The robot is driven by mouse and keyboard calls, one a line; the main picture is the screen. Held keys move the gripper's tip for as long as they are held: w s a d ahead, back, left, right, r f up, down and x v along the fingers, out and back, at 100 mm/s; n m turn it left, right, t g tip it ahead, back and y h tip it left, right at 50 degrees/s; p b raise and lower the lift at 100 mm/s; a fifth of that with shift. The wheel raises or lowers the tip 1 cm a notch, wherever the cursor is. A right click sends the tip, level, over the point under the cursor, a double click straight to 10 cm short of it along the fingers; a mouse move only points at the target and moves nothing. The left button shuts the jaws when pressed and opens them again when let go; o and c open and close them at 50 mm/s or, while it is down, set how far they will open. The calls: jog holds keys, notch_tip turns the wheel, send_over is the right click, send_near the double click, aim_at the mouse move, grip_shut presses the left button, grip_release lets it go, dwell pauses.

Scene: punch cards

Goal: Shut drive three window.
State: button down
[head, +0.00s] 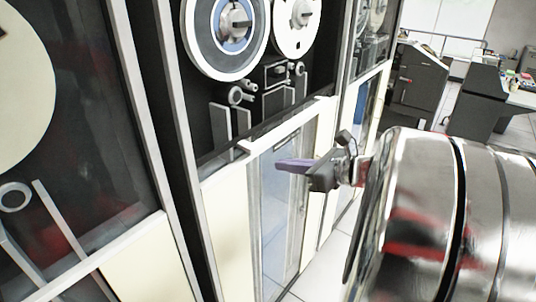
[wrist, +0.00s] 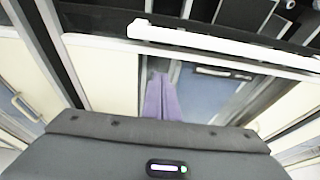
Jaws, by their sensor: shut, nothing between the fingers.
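A tape drive cabinet stands in the middle of the head view, with two reels (head: 228,28) behind its upper front. A pale horizontal bar (head: 290,125) runs along the lower edge of that upper section. The same bar shows across the top of the wrist view (wrist: 225,45). I cannot tell from the frames which drive is number three, or how far its window stands open. My gripper (head: 280,165) has purple fingers, shut and empty, just below the bar and in front of the lower panels. Its fingers (wrist: 160,90) point at the cabinet in the wrist view, apart from the bar.
Another drive with a large cream reel (head: 22,85) stands close at the left, and one more drive (head: 370,40) stands beyond. A bluish glass panel (head: 285,205) lies below the bar between cream panels. Dark desks (head: 415,80) stand far right, past open white floor.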

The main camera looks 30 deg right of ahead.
jog(key=w+r, duration=0.1)
jog(key=w+a, duration=0.1)
jog(key=w+r, duration=0.1)
jog(key=shift+w+a+r, duration=0.15)
jog(key=shift+w+r, duration=0.15)
jog(key=shift+w, duration=0.1)
dwell(0.4)
